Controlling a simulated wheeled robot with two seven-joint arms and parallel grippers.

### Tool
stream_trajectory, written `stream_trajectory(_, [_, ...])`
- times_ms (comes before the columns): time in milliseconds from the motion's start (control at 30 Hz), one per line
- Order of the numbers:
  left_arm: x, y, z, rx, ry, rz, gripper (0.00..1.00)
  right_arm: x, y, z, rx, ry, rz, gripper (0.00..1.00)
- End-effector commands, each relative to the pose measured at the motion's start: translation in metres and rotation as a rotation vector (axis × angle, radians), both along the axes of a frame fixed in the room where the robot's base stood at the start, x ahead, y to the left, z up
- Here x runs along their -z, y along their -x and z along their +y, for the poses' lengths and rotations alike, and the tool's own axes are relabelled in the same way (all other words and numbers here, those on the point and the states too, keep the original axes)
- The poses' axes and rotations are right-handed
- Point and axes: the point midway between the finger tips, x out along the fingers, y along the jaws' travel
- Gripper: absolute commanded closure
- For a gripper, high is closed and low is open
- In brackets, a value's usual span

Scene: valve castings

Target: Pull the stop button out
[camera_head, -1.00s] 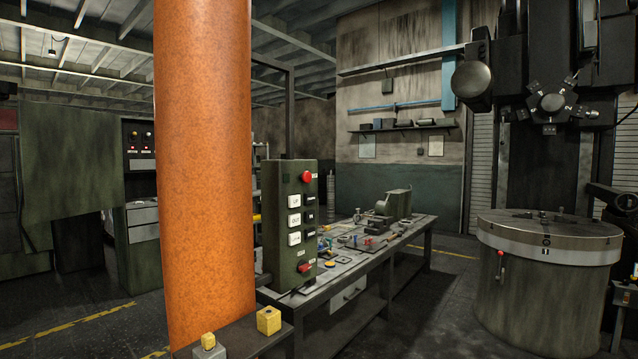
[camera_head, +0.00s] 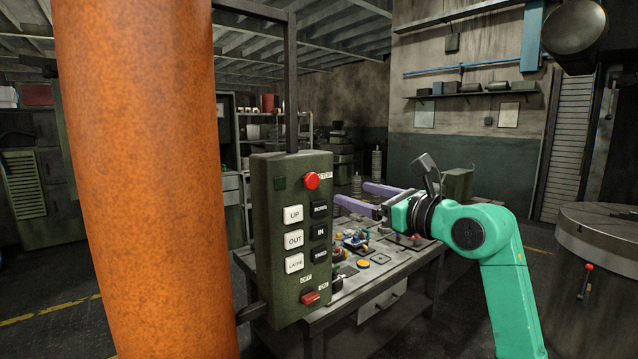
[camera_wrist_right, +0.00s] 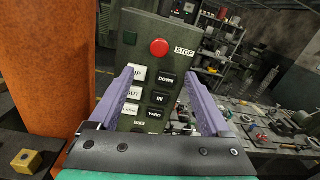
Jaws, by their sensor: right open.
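The red round stop button (camera_head: 312,180) sits near the top of a dark green control box (camera_head: 262,250), beside a STOP label. It also shows in the right wrist view (camera_wrist_right: 159,47), above the UP, OUT, DOWN, IN and YARD buttons. My right gripper (camera_head: 368,198) is open and empty, to the right of the box in the head view. In the right wrist view its two purple fingers (camera_wrist_right: 166,85) stand apart in front of the box, with the stop button beyond and above the tips. My left gripper is not in view.
A thick orange column (camera_head: 140,180) stands close at left. A workbench (camera_head: 415,268) with tools and small parts lies behind and below the box. A round machine table (camera_head: 600,235) is at right. A yellow block (camera_wrist_right: 26,160) lies lower left in the wrist view.

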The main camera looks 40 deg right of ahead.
Motion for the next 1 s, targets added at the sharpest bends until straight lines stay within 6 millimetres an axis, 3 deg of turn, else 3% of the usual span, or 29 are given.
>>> stream_trajectory(300, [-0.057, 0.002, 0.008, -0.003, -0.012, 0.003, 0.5, -0.009, -0.082, -0.005, -0.004, -0.011, 0.001, 0.18])
stream_trajectory(500, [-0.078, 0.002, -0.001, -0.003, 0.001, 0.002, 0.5, -0.005, -0.123, -0.007, -0.004, -0.012, 0.0, 0.18])
stream_trajectory(833, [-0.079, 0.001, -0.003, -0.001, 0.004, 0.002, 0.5, 0.002, -0.134, -0.007, -0.004, -0.008, 0.001, 0.18])
stream_trajectory(867, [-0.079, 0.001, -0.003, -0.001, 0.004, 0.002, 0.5, 0.002, -0.134, -0.007, -0.004, -0.008, 0.001, 0.22])
stream_trajectory(1000, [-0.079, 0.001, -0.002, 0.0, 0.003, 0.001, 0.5, 0.002, -0.134, -0.007, -0.004, -0.009, 0.001, 0.76])
